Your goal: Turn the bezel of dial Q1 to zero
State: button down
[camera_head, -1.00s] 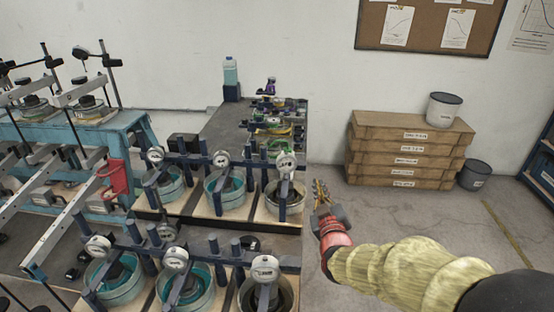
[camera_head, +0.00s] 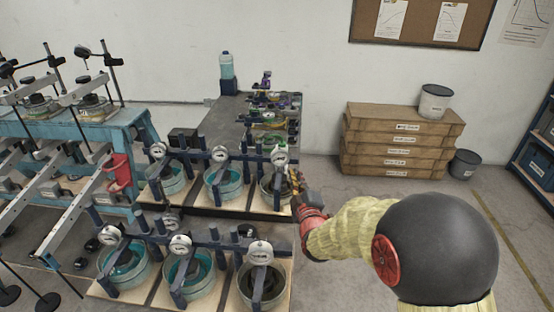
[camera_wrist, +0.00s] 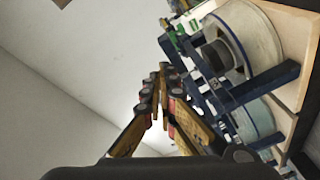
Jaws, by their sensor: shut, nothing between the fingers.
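Several white round dials stand on dark blue frames over round pots, in two rows in the head view. I cannot read which one is Q1. The back-row right dial (camera_head: 280,158) is the one nearest my gripper (camera_head: 295,182), which is just right of it and its pot (camera_head: 268,190). The front-row right dial (camera_head: 260,251) is nearer the camera. In the wrist view my gripper (camera_wrist: 160,78) is shut and empty, its fingertips together beside a blue frame (camera_wrist: 225,95) and a pot (camera_wrist: 245,40). No dial face shows clearly there.
A dark bench (camera_head: 225,125) with a blue bottle (camera_head: 227,70) and small gear stands behind the dials. Stacked wooden boxes (camera_head: 365,140) with a bucket (camera_head: 434,103) stand at the back right. A teal bench (camera_head: 70,130) with lever arms is at left.

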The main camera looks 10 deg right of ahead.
jog(key=w, duration=0.2)
jog(key=w+b, duration=0.1)
jog(key=w, duration=0.1)
jog(key=shift+w+d+f+b, duration=0.1)
jog(key=shift+w+d+b, duration=0.1)
jog(key=shift+w+b, duration=0.1)
jog(key=shift+w+r, duration=0.1)
jog(key=shift+r, duration=0.25)
jog(key=shift+a+r, duration=0.1)
jog(key=shift+r, duration=0.35)
jog(key=shift+a+f+b, duration=0.2)
jog(key=shift+f+b, duration=0.15)
jog(key=shift+b, duration=1.6)
jog(key=shift+w+a+f+b, duration=0.2)
jog(key=shift+f+b, duration=0.1)
jog(key=shift+b, duration=0.4)
jog(key=shift+f+b, duration=0.5)
jog(key=shift+b, duration=0.1)
jog(key=shift+d+f+b, duration=0.2)
jog(key=shift+b, duration=0.1)
jog(key=shift+s+d+f, duration=0.1)
jog(key=shift+d, duration=0.1)
jog(key=s+b, duration=0.1)
jog(key=s, duration=0.5)
jog(key=shift+a, duration=0.2)
